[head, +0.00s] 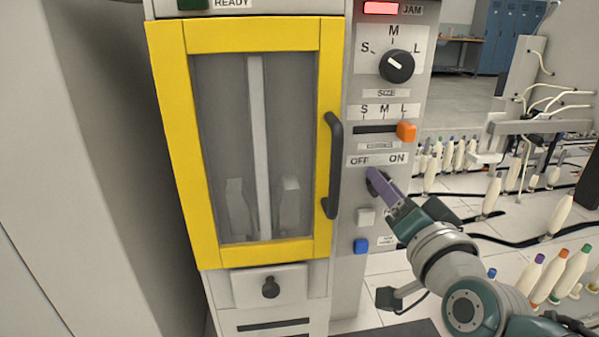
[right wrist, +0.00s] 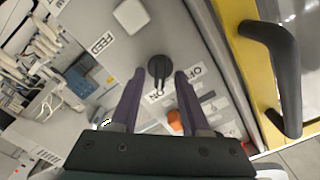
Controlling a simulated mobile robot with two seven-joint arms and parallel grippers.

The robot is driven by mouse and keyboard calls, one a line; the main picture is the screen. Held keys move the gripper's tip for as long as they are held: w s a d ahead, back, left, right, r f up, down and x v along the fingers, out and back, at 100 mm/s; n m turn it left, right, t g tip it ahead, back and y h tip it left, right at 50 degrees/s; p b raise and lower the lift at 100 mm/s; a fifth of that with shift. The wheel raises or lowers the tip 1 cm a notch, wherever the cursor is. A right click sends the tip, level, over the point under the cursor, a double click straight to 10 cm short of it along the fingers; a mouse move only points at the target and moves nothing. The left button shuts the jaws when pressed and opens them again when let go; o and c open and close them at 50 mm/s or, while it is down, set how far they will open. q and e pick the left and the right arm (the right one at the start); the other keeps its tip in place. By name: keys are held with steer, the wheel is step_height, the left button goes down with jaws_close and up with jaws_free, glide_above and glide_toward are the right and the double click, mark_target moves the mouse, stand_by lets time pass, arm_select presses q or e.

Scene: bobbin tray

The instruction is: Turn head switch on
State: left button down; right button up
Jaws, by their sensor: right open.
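The head switch is a black rotary knob (right wrist: 159,70) with OFF and ON labels beside it on the grey panel. In the right wrist view its long narrow end points toward the ON label. In the head view the knob (head: 376,183) is partly hidden by my right gripper. My right gripper (head: 382,190) has purple fingers and reaches in from the lower right. In the right wrist view its open fingers (right wrist: 160,76) stand one on each side of the knob. I cannot tell whether either finger touches it. My left gripper is not in view.
A yellow-framed door (head: 237,257) with a black handle (head: 333,165) stands left of the panel. Above the switch are an orange slider (head: 406,131) and a size dial (head: 397,67); below are a white button (head: 366,216) and a blue button (head: 361,246). Bobbins (head: 559,215) stand at right.

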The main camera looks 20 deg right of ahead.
steer(key=p+v, duration=0.2)
steer(key=v, duration=0.8)
steer(key=shift+w, duration=0.1)
steer(key=s+a+r+n+g+y+p, duration=0.4)
steer(key=a+r+n+g+y+p, duration=0.25)
steer(key=a+r+n+p, duration=0.5)
steer(key=s+d+r+n+g+h+p, duration=0.1)
steer(key=s+d+r+g+p, duration=0.1)
steer(key=s+r+g+p, duration=0.4)
steer(key=s+d+r+g+h+p, duration=0.1)
steer(key=s+d+r+g+p, duration=0.1)
steer(key=s+p, duration=0.45)
step_height(320, 180, up, 36)
steer(key=p, duration=3.4)
steer(key=shift+s+a, duration=0.3)
steer(key=shift+s, duration=0.1)
